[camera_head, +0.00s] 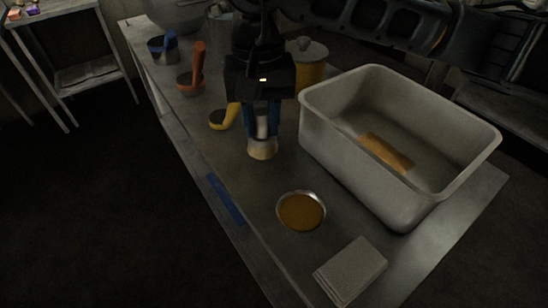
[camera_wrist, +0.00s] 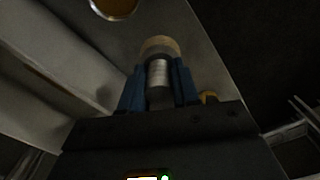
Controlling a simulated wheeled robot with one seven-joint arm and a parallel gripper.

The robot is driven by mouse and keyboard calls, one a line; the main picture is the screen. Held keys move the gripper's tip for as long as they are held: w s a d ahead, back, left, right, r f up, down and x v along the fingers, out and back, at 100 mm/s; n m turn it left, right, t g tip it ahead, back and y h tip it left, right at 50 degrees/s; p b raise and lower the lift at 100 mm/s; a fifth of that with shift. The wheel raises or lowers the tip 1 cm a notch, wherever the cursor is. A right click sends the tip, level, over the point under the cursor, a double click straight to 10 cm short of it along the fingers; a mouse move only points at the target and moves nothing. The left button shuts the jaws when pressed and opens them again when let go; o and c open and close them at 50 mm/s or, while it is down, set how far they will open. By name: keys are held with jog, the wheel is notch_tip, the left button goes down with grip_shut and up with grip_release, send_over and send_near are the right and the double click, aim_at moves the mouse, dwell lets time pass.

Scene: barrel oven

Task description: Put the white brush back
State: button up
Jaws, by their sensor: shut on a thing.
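My gripper (camera_head: 262,128) points down over the metal table, its blue fingers shut on the white brush (camera_head: 262,149). The brush has a pale handle between the fingers and a wide cream-tan end below them. It stands about upright; whether its lower end touches the table I cannot tell. In the wrist view the brush (camera_wrist: 159,48) sticks out beyond the gripper (camera_wrist: 159,85), with its grey-white handle between the blue fingers. The upper handle is hidden by the gripper. A small round dish of brown sauce (camera_head: 302,212) lies in front of the brush.
A deep grey bin (camera_head: 322,137) with a tan block (camera_head: 385,152) stands to the right. A yellow-handled tool (camera_head: 222,119) lies at left; pots with orange (camera_head: 199,62) and blue (camera_head: 171,42) handles stand behind. A blue strip (camera_head: 226,199) and grey pad (camera_head: 350,270) lie nearer.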

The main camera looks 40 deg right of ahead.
aim_at(267, 138)
jog(key=f, duration=0.2)
jog(key=d+f, duration=0.1)
jog(key=f, duration=0.2)
jog(key=shift+w+d, duration=0.1)
jog(key=shift+w, duration=0.1)
jog(key=shift+f+p, duration=0.35)
jog(key=shift+f, duration=1.95)
jog(key=shift+f, duration=0.15)
jog(key=o, duration=0.9)
jog(key=shift+o, duration=0.2)
jog(key=shift+r, duration=0.35)
notch_tip(267, 138, up, 12)
jog(key=shift+f+b, duration=0.15)
jog(key=shift+b, duration=0.3)
